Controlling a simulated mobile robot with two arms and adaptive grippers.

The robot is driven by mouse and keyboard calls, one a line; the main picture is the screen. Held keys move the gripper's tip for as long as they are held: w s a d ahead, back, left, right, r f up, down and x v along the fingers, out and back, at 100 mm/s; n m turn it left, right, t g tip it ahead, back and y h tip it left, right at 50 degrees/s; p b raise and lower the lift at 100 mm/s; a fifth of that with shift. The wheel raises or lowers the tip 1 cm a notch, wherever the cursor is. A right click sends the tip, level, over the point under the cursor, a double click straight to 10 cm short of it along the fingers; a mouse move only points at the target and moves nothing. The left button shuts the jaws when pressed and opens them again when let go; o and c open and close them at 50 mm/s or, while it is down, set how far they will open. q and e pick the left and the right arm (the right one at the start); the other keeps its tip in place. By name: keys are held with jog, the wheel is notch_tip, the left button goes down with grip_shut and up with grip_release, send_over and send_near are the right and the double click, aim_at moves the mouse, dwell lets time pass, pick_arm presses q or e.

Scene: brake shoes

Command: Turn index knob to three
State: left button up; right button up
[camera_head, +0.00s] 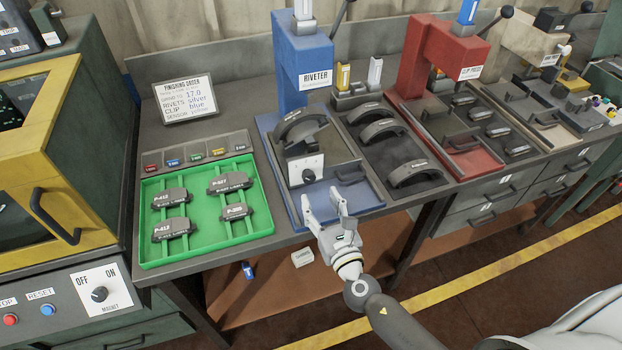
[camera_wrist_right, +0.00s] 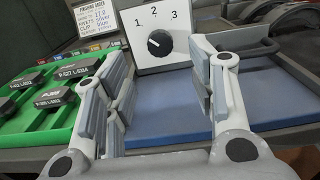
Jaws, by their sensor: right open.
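The index knob (camera_head: 308,175) is a small black dial on a white plate at the front of the blue riveter (camera_head: 302,60). In the right wrist view the knob (camera_wrist_right: 160,43) shows clearly, with the numbers 1, 2 and 3 around it from left to right. Its pale pointer mark seems to lie on the left side, toward 1, but it is small. My right gripper (camera_head: 322,202) is open and empty in front of the riveter's blue base. In the wrist view its fingers (camera_wrist_right: 160,78) stand apart on either side of the knob, short of it. My left gripper is not in view.
A green tray (camera_head: 205,247) with several dark brake shoes lies left of the riveter. A dark tray (camera_head: 367,163) with more shoes lies to its right, then a red clip press (camera_head: 415,70). An order sign (camera_head: 185,98) stands behind. A magnet switch (camera_head: 100,294) is at lower left.

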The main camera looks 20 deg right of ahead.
aim_at(310, 180)
jog(key=w, duration=0.7)
jog(key=shift+w+a+p, duration=0.15)
jog(key=shift+w+p, duration=0.2)
jog(key=shift+p, duration=0.05)
jog(key=shift+c, duration=0.2)
jog(key=c, duration=1)
